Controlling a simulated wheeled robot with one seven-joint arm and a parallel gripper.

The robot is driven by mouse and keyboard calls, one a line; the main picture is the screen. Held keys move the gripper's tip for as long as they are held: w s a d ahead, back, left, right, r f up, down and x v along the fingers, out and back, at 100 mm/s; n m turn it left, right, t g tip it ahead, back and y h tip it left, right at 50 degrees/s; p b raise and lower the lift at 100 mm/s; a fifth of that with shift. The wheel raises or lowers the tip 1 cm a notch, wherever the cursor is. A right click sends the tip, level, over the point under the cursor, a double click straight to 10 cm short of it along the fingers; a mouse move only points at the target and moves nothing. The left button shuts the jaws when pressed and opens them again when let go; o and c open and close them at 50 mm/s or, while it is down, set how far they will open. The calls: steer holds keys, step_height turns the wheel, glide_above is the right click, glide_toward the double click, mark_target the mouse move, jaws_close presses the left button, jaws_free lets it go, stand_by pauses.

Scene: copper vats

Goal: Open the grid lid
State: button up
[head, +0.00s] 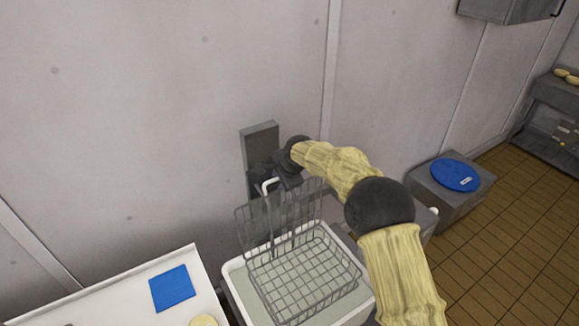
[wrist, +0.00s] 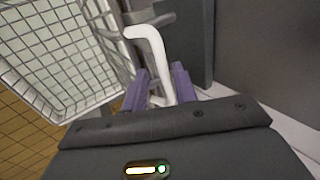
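The grid lid (head: 300,208) stands steeply raised at the back of a wire basket (head: 318,282) in the head view. The basket sits in a white sink-like basin (head: 232,274). My gripper (head: 268,178) is behind the raised lid, near the wall, partly hidden by the mesh. In the wrist view my purple fingers (wrist: 160,74) are apart, and a white bent tube (wrist: 152,50) runs between or just beyond them. I cannot tell whether they touch it. Wire mesh (wrist: 60,52) fills the upper left there. No grid wire shows between the fingers.
A grey wall box (head: 260,142) is behind my gripper. A white counter (head: 120,300) with a blue cloth (head: 172,288) lies to the left. A grey block with a blue disc (head: 455,175) stands to the right, beside open tiled floor (head: 510,235).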

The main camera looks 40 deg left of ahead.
steer(key=b+v, duration=0.6)
steer(key=v, duration=1)
steer(key=shift+d, duration=0.1)
